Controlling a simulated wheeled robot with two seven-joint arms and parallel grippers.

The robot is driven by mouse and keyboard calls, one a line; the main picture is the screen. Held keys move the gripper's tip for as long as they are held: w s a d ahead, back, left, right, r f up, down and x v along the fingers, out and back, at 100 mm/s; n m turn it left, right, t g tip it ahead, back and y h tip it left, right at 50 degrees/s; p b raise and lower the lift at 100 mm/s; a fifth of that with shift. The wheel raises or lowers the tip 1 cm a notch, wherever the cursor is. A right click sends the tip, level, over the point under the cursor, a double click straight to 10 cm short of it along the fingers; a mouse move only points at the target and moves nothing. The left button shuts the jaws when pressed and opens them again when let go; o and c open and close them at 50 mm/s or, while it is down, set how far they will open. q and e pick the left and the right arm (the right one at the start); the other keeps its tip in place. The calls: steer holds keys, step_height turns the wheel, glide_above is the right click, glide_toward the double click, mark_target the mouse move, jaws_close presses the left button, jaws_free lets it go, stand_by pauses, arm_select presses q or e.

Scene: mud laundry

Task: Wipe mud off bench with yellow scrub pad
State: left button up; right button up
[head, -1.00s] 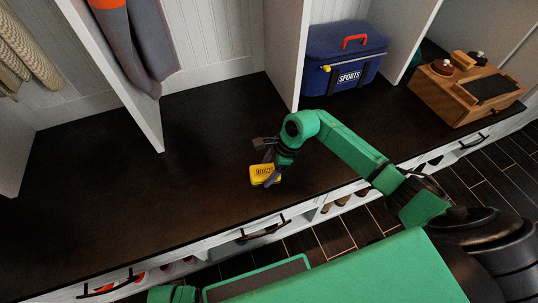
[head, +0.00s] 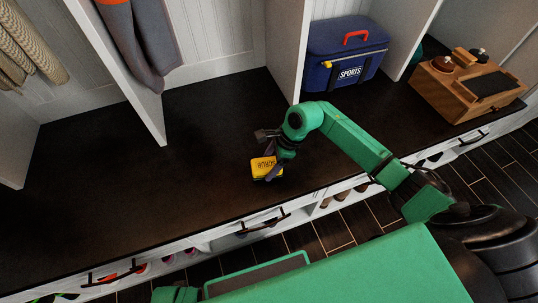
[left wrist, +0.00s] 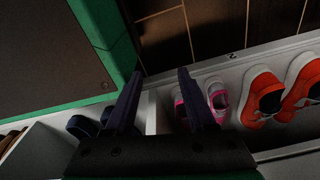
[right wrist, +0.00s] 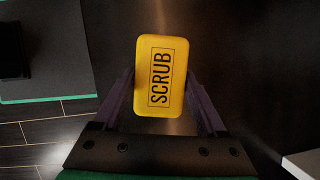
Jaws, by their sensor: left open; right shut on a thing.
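The yellow scrub pad (head: 264,167), marked SCRUB, is at the dark bench top (head: 190,190), near the front edge. It shows upright between the fingers in the right wrist view (right wrist: 160,75). My right gripper (head: 273,158) is shut on it. I cannot tell whether the pad touches the bench. Mud is hard to make out on the dark surface. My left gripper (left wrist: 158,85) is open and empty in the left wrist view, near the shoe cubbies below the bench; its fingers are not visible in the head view.
A blue SPORTS cooler bag (head: 345,50) and a wooden box (head: 465,85) stand on the bench to the right. White dividers (head: 285,55) rise from the bench. Orange shoes (left wrist: 265,95) sit in the cubbies. The bench left of the pad looks clear of objects.

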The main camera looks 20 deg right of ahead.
steer(key=shift+r+p, duration=0.85)
steer(key=shift+r, duration=0.7)
arm_select(q)
steer(key=s+a+f+p, duration=0.1)
steer(key=s+a, duration=0.1)
steer(key=s, duration=0.7)
steer(key=shift+s+a+p, duration=0.15)
steer(key=shift+a+p, duration=0.1)
steer(key=shift+p, duration=0.1)
arm_select(e)
steer(key=shift+r, duration=1.5)
